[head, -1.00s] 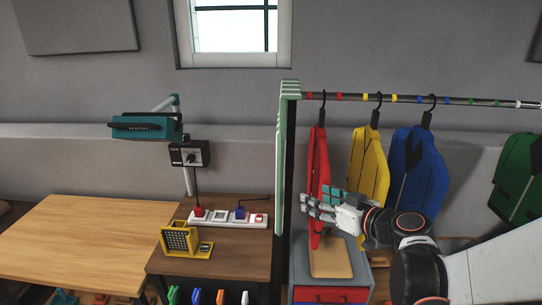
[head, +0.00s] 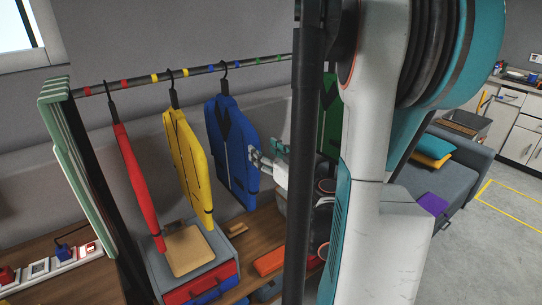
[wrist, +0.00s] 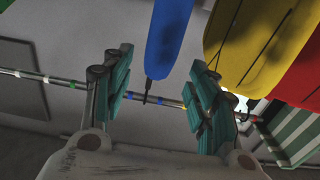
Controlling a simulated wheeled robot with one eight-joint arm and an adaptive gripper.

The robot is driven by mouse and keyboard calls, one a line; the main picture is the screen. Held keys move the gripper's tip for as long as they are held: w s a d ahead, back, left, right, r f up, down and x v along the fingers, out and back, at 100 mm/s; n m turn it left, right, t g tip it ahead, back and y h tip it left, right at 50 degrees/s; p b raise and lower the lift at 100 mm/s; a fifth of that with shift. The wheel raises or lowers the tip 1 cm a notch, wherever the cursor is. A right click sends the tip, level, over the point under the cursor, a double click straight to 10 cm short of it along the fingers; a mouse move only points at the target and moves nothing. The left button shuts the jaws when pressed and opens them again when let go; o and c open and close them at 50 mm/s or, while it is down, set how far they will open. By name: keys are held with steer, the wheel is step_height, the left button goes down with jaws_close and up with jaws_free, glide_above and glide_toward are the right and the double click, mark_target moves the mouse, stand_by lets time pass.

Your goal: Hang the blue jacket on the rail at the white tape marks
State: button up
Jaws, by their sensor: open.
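The blue jacket (head: 232,150) hangs from a black hanger on the rail (head: 140,80), its hook between the two blue tape marks (head: 236,65). My gripper (head: 264,158) is open at the jacket's right edge; contact cannot be told. In the wrist view, the blue jacket (wrist: 169,38) shows upside down, with its hanger hook (wrist: 147,92) in the gap between my two spread teal fingers (wrist: 163,100). Nothing is held. A whitish tape mark (wrist: 17,74) shows on the rail at the far left of the wrist view. In the head view, that rail end is hidden behind my arm and a dark post.
A yellow jacket (head: 189,165) and a red jacket (head: 137,180) hang left of the blue one. A green jacket (head: 330,120) is partly hidden to the right. A cabinet with a board (head: 190,250) stands below. A grey sofa (head: 455,175) stands at right.

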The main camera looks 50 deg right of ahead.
mark_target(246, 136)
steer(key=b+x, duration=0.1)
steer(key=x, duration=1)
steer(key=shift+w, duration=0.3)
jaws_close()
steer(key=shift+r, duration=0.15)
steer(key=shift+r, duration=0.25)
steer(key=shift+f, duration=0.15)
